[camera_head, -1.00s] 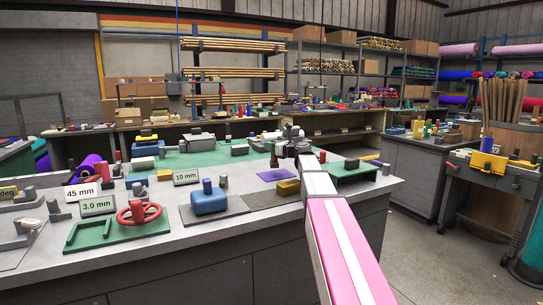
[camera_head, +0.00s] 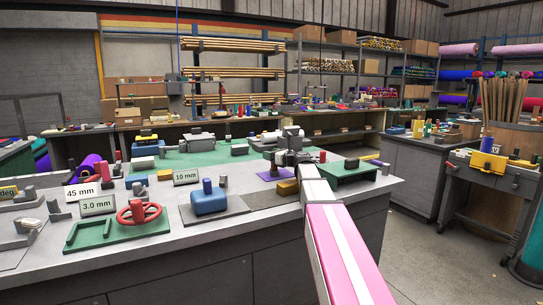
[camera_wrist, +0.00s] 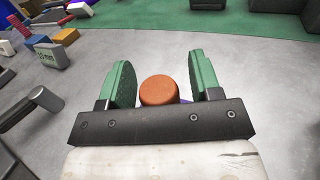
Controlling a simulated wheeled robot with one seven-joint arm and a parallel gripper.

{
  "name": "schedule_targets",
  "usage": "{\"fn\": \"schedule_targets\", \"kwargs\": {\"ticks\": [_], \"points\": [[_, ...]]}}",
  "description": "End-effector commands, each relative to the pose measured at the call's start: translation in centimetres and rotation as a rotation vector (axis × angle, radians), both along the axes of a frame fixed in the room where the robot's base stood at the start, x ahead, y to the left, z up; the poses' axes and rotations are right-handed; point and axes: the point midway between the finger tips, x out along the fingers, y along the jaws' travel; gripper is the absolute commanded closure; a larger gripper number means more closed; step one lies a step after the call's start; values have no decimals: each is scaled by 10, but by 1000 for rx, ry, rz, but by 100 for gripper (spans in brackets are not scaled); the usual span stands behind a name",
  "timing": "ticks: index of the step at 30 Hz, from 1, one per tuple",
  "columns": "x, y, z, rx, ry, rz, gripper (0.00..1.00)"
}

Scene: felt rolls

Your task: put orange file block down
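The orange file block (camera_wrist: 160,90) shows in the wrist view as a round-topped orange-brown piece between my green finger pads. My gripper (camera_wrist: 163,75) looks open around it, with a narrow gap clearest on the right. The lower part of the block is hidden. In the head view my gripper (camera_head: 290,158) is low over the far part of the grey bench, by a purple mat (camera_head: 268,176). The block cannot be made out there.
A brass-coloured block (camera_head: 288,187) lies just in front of my gripper. A green stand (camera_head: 348,174) is close on the right. A blue vise-like piece (camera_head: 209,202) and a 10 mm sign (camera_head: 186,176) stand to the left.

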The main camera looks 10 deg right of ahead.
Motion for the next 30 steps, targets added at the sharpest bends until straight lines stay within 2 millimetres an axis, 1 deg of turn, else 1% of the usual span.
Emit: {"fn": "schedule_targets", "kwargs": {"ticks": [5, 8, 11, 15, 21, 24, 30], "points": [[0, 0, 2, 0, 0, 0, 42], [-8, -6, 2, 0, 0, -1, 42], [-20, -15, 2, 0, 0, -1, 42], [-43, -34, 2, 0, 0, -2, 42], [-71, -58, 2, 0, 0, -1, 42], [-81, -68, 2, 0, 0, -2, 42], [-91, -77, 2, 0, 0, 0, 42]]}}
